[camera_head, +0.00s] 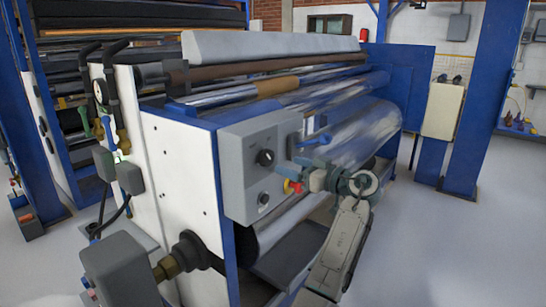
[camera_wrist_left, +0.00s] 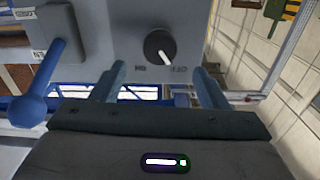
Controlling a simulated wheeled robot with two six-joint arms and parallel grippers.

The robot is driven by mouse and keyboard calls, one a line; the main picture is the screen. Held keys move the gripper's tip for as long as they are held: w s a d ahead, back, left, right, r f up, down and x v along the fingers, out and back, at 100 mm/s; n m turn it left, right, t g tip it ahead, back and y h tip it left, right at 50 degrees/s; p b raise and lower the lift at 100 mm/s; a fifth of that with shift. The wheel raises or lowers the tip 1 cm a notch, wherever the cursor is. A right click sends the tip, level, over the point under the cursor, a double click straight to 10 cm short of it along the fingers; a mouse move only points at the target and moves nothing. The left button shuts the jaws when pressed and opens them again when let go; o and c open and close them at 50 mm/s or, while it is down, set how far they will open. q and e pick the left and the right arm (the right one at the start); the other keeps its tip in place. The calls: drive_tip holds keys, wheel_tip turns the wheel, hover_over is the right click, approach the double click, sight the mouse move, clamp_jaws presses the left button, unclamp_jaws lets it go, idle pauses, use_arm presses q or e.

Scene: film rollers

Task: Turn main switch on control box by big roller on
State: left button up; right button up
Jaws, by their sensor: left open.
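The grey control box (camera_head: 233,172) is mounted on the end of the roller machine, beside the big roller (camera_head: 352,138). In the left wrist view a black rotary switch (camera_wrist_left: 159,47) with a white pointer sits on a grey panel. ON and OFF labels appear upside down beside it, and the pointer points towards OFF. My left gripper (camera_head: 294,173) is by the right side of the box. In the left wrist view its open fingers (camera_wrist_left: 158,82) lie either side of the switch, with empty space between them. I cannot tell whether they touch the panel. My right gripper is out of view.
Black knobs (camera_head: 265,157) (camera_head: 263,198) sit on the box's front. A red and yellow button (camera_head: 292,187) is close to my gripper. A blue lever (camera_wrist_left: 40,85) stands out left of the fingers. A blue post (camera_head: 485,100) stands right; open floor (camera_head: 440,245) lies before it.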

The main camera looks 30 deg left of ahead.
sight(270, 159)
use_arm(q)
drive_tip(key=a+p, duration=0.1)
drive_tip(key=a, duration=0.2)
drive_tip(key=a+p, duration=0.1)
drive_tip(key=a, duration=0.2)
drive_tip(key=shift+w+r, duration=0.1)
drive_tip(key=shift+w, duration=0.1)
drive_tip(key=shift+w+a, duration=0.1)
drive_tip(key=shift+a, duration=0.55)
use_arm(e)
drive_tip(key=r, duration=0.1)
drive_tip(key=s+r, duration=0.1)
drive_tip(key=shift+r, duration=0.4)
use_arm(q)
drive_tip(key=c, duration=1)
